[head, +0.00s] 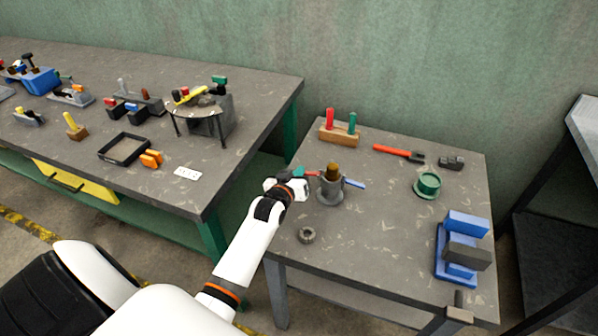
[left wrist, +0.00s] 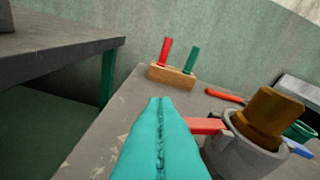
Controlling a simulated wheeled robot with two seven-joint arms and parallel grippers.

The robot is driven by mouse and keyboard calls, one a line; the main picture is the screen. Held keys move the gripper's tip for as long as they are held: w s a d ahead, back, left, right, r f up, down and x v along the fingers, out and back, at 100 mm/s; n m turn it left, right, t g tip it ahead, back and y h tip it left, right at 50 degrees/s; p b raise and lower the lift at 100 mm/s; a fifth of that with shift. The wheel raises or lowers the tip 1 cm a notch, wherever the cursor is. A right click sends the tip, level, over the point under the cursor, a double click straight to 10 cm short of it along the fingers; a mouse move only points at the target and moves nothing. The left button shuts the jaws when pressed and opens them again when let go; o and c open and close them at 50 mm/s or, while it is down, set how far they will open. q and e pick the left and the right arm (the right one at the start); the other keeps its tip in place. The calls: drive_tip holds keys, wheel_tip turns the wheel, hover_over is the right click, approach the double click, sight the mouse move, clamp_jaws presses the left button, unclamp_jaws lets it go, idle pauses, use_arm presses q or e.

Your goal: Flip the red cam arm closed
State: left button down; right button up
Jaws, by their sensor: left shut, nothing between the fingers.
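The red cam arm (head: 312,173) sticks out to the left from a grey round fixture (head: 330,193) on the right-hand table. It also shows in the left wrist view (left wrist: 206,125), lying roughly level, its inner end at the fixture's rim. A brown cylinder (head: 333,171) stands in the fixture, and a blue arm (head: 355,183) sticks out on the other side. My left gripper (head: 299,171) is shut and empty just left of the red arm. Its teal fingers (left wrist: 160,110) show in the wrist view beside the red arm's outer end; whether they touch it I cannot tell.
Behind stands a wooden block (head: 339,138) with red and green pegs. A red-handled fork tool (head: 398,153), a green round part (head: 428,185), a blue fixture (head: 462,245) and a grey ring (head: 307,235) lie around. The left workbench (head: 240,85) holds many parts. The table's front middle is clear.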

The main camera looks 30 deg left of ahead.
use_arm(q)
drive_tip(key=shift+a+f+n+h+b, duration=0.1)
drive_tip(key=shift+f+n+h+b, duration=0.45)
drive_tip(key=shift+f+n, duration=0.5)
drive_tip(key=n, duration=0.1)
drive_tip(key=f+n+t+b, duration=0.1)
drive_tip(key=shift+n+h, duration=0.25)
drive_tip(key=shift+n, duration=0.1)
drive_tip(key=shift+w+d+f+b, duration=0.1)
drive_tip(key=shift+d+f+b, duration=0.1)
drive_tip(key=shift+d+b, duration=0.15)
drive_tip(key=shift+f, duration=0.1)
